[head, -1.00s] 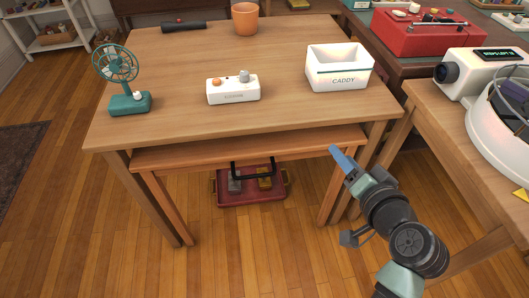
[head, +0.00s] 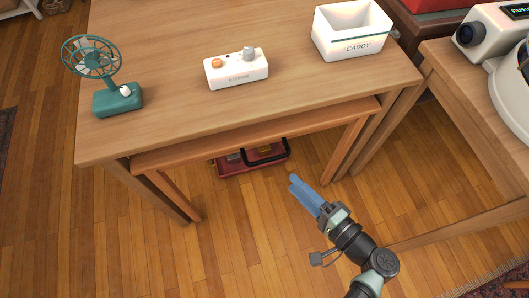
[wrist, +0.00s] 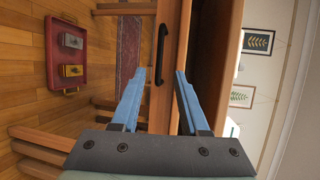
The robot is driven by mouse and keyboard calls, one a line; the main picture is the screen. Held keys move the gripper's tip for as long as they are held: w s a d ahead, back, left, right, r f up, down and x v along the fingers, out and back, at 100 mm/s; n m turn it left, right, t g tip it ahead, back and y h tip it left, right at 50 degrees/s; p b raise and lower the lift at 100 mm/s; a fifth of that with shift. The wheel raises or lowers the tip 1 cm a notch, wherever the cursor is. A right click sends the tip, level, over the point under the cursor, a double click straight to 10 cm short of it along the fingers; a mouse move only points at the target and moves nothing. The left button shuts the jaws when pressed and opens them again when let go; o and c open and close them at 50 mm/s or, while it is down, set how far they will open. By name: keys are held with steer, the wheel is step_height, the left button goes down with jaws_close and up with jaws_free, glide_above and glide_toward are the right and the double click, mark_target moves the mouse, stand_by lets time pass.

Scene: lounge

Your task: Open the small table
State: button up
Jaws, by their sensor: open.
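The small table (head: 300,124) is a brown wooden table nested under the larger wooden table (head: 190,130), its front edge poking out slightly. A black bar handle (head: 277,159) shows below its front edge. In the wrist view the handle (wrist: 161,55) runs lengthwise on the wooden front panel, ahead of my fingertips and between them in the picture. My gripper (head: 297,183) has blue fingers. It is open and empty, in front of the small table, to the right of the handle and apart from it. It also shows in the wrist view (wrist: 161,74).
A red tray (head: 232,167) with small blocks lies on the floor under the tables. A teal fan (head: 117,98), a white box with knobs (head: 237,69) and a white caddy (head: 350,47) stand on the larger table. Another wooden table (head: 480,95) is at right. Floor in front is clear.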

mark_target(269, 159)
steer(key=b+x, duration=0.2)
steer(key=x, duration=0.9)
jaws_close()
steer(key=shift+s, duration=0.1)
stand_by(1.0)
